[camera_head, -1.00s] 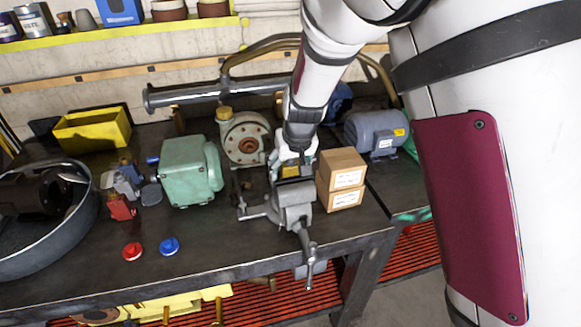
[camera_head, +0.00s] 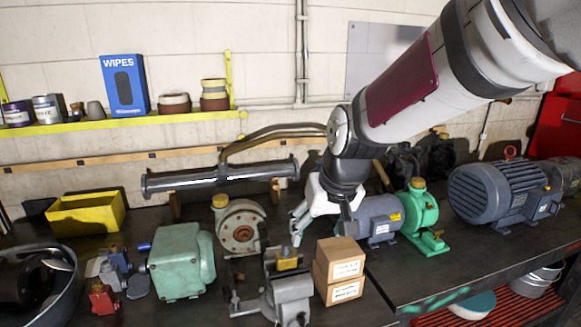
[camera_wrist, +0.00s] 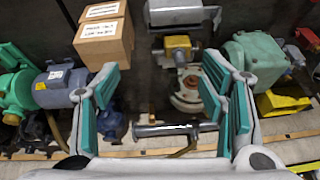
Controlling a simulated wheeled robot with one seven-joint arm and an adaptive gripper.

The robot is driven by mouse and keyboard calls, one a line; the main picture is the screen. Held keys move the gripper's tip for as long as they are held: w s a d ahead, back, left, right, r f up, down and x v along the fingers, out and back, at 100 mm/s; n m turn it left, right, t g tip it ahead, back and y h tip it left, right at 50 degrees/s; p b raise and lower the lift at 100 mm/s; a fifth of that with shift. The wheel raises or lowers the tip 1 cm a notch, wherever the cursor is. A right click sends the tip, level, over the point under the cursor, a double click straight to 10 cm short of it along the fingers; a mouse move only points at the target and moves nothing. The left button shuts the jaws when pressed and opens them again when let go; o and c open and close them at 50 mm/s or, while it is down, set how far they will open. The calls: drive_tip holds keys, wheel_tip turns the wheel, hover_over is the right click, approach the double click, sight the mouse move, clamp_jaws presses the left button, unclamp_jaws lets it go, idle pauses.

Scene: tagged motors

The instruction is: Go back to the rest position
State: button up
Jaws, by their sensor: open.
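My gripper (camera_head: 322,232) hangs open and empty above the bench, behind and above the two cardboard boxes. In the wrist view its two green-padded fingers (camera_wrist: 160,80) are spread wide with nothing between the pads. A grey vise (camera_head: 287,297) stands at the bench's front, with a small yellow block (camera_head: 288,259) at its jaws. The yellow block also shows in the wrist view (camera_wrist: 178,46), beyond the fingertips and apart from them. Whether the vise clamps the block I cannot tell.
Stacked cardboard boxes (camera_head: 340,268) stand right of the vise. A blue-grey motor (camera_head: 380,219) and a green pump (camera_head: 420,212) stand near the gripper's right. A grey pipe (camera_head: 220,178) lies behind. A green gearbox (camera_head: 180,263) is to the left. Open air lies above the bench.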

drive_tip(key=s+d+r+m+h, duration=0.1)
drive_tip(key=s+d+r, duration=0.1)
drive_tip(key=s+d, duration=0.4)
drive_tip(key=s+d+r+m+t+b, duration=0.1)
drive_tip(key=s+d+r, duration=0.2)
drive_tip(key=s+d, duration=0.4)
drive_tip(key=s, duration=0.8)
drive_tip(key=shift+d+r+h, duration=0.2)
drive_tip(key=shift+d+h, duration=0.1)
drive_tip(key=shift+h, duration=0.1)
